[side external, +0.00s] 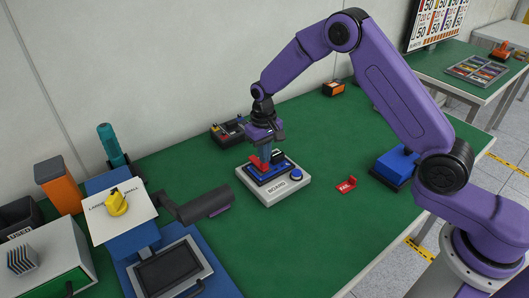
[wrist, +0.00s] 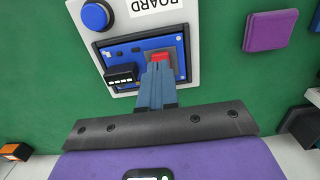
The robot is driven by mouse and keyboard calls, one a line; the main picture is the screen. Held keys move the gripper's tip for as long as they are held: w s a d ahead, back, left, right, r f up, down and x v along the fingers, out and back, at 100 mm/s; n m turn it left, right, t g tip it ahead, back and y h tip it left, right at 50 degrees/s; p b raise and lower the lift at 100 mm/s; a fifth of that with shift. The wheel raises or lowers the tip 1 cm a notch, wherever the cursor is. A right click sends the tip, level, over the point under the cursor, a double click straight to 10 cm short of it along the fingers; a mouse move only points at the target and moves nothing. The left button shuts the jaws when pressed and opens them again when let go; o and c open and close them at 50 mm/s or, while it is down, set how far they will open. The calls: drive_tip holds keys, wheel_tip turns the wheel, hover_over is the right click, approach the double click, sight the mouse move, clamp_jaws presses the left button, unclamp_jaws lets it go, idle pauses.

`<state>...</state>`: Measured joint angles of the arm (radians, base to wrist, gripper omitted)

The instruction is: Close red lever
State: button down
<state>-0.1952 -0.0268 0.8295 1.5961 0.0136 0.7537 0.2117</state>
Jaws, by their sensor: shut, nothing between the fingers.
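The red lever (side external: 256,163) stands on a blue module set in the light grey board (side external: 296,192). In the wrist view the lever (wrist: 161,59) shows as a red block just beyond my fingertips, partly hidden by them. My gripper (side external: 266,152) points down over the board, with its fingers shut and empty. In the wrist view its fingertips (wrist: 158,68) overlap the near edge of the lever; whether they touch it I cannot tell. The lever seems raised in the side view.
On the board are a black block (wrist: 121,75) and a blue round button (side external: 296,174). A red FAIL tag (side external: 346,184) lies to the right, near a blue block (side external: 393,166). A grey device (side external: 190,205) stands left. The green table between is clear.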

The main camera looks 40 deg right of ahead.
drive_tip(key=shift+r, duration=0.1)
idle(0.3)
wheel_tip(320, 180, up, 15)
idle(0.9)
drive_tip(key=shift+r, duration=0.1)
drive_tip(key=s+a+r+n, duration=0.1)
drive_tip(key=s+n, duration=0.2)
drive_tip(key=s, duration=0.6)
drive_tip(key=s+a+r+n, duration=0.1)
drive_tip(key=s+r+n, duration=0.15)
drive_tip(key=s, duration=0.65)
drive_tip(key=s+d+f+n, duration=0.1)
drive_tip(key=s+d+n, duration=0.2)
drive_tip(key=s, duration=0.7)
drive_tip(key=s+d+f+n, duration=0.2)
drive_tip(key=s+d+n, duration=0.2)
drive_tip(key=s, duration=0.6)
drive_tip(key=shift+d+t, duration=0.3)
drive_tip(key=shift+d, duration=0.6)
